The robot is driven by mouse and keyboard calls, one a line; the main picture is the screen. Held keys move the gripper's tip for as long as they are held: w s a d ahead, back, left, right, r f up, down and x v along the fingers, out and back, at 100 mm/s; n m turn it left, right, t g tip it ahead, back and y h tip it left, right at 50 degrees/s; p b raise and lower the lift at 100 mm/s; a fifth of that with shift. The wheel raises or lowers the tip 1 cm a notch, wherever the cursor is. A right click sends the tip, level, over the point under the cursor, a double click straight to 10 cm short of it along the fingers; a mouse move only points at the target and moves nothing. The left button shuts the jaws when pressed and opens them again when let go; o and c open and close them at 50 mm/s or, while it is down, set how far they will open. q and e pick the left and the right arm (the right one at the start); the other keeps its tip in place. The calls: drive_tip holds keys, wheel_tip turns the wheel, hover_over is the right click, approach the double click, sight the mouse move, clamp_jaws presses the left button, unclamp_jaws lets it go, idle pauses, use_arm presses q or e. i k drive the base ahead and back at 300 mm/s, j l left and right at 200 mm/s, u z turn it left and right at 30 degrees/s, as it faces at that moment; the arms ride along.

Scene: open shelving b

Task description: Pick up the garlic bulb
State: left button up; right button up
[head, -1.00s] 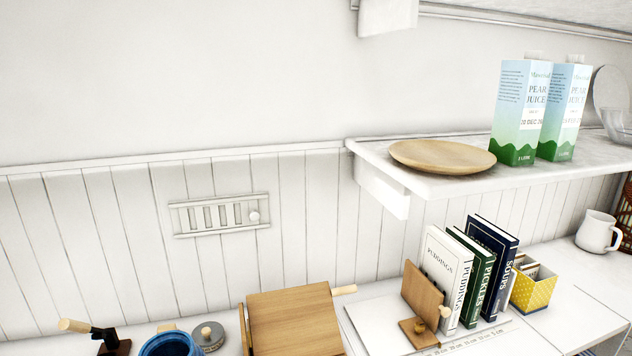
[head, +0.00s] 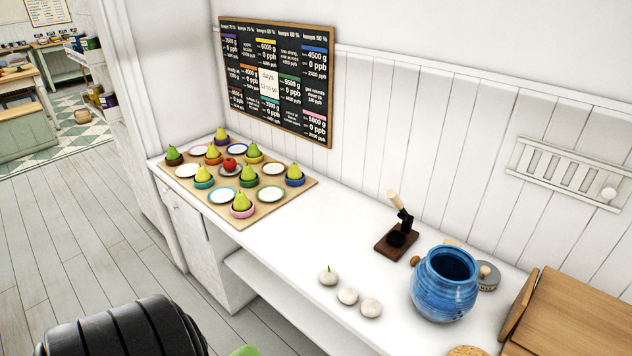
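Three whitish round bulbs that look like garlic lie in a slanting row on the white counter in the head view. The left garlic bulb (head: 328,277) has a small green sprout on top. The middle garlic bulb (head: 347,296) and the right garlic bulb (head: 371,308) show no sprout. Nothing touches the bulbs from above. Neither of my grippers shows in the view.
A blue jar (head: 445,285) stands right of the bulbs, with a dark wooden stand (head: 397,242) behind. A wooden board (head: 240,223) with pears and small plates lies at left. The white counter (head: 285,235) between is clear. A black ribbed object (head: 125,330) fills the bottom left.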

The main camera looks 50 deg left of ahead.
sight(346, 294)
drive_tip(key=u, duration=1.2)
drive_tip(key=j+z, duration=0.1)
drive_tip(key=j, duration=0.25)
drive_tip(key=i, duration=0.05)
